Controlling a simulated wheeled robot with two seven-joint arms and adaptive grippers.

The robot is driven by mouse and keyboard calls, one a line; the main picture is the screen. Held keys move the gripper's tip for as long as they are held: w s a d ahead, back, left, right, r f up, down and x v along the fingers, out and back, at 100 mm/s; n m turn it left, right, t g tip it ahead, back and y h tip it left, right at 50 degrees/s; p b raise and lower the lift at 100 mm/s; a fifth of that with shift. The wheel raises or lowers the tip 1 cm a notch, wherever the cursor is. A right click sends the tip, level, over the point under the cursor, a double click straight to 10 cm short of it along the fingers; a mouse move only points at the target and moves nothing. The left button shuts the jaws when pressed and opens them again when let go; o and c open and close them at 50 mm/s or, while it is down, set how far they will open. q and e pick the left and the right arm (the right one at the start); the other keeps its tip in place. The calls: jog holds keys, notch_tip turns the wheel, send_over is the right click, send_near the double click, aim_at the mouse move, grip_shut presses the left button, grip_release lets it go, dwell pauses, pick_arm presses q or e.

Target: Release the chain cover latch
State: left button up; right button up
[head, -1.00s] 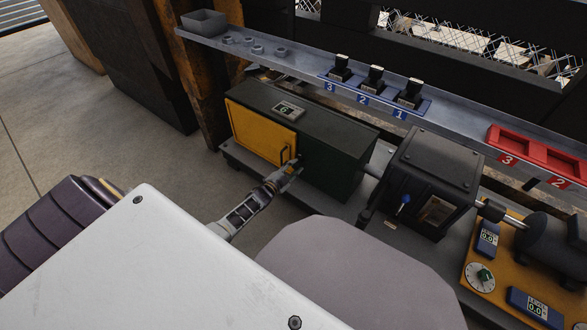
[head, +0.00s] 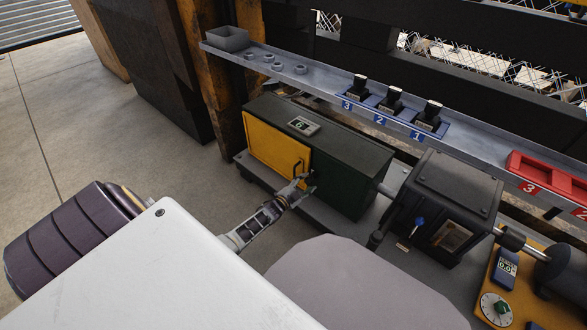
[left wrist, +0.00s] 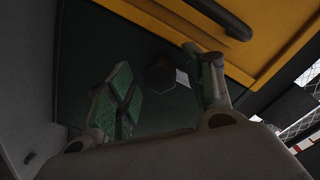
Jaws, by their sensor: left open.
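The chain cover is a yellow door (head: 272,150) on the front of a dark green box (head: 350,180), and it looks closed. A black bar handle (head: 297,168) is on its right part; the handle also shows in the left wrist view (left wrist: 222,20). A dark round knob, apparently the latch (left wrist: 160,74), sits on the green panel beside the yellow door, with a small pale label next to it. My left gripper (head: 302,182) is open in front of the panel, just right of the door. In the wrist view the knob lies between its fingers (left wrist: 165,92), apparently untouched. My right gripper is not in view.
A grey shelf (head: 330,88) runs above the box, with a blue holder of black blocks and a red tray (head: 545,172). A dark machine housing (head: 455,190) with a blue-tipped lever stands to the right. Open floor (head: 60,140) lies to the left.

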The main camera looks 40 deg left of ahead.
pick_arm(q)
jog(key=s, duration=1.1)
jog(key=shift+s+a+r, duration=0.3)
jog(key=shift+a+r, duration=0.05)
jog(key=shift+a, duration=0.1)
jog(key=shift+d, duration=0.1)
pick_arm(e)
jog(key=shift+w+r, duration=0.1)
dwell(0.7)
